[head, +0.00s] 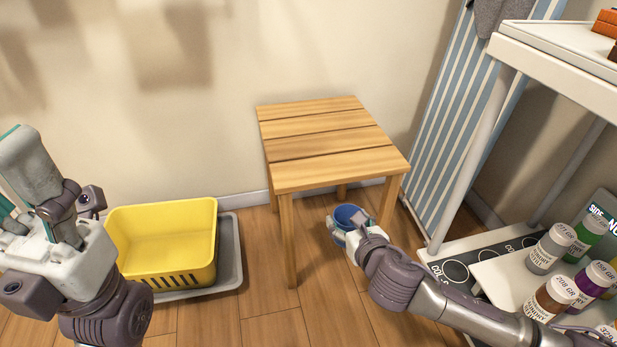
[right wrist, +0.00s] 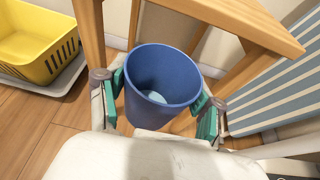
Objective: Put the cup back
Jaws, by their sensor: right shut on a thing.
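A blue cup (head: 348,215) is held in my right gripper (head: 351,226), low in front of the wooden stool's right side. In the right wrist view the blue cup (right wrist: 163,84) is upright between the two green-padded fingers, its mouth toward the camera. Something pale lies at the bottom inside it. The right gripper (right wrist: 162,100) is shut on the cup.
A wooden stool (head: 325,140) with a bare top stands by the wall. A yellow basket (head: 165,240) sits on a grey tray (head: 229,262) at left. A white shelf (head: 560,60) with several labelled jars (head: 551,249) is at right. A striped board (head: 465,120) leans behind it.

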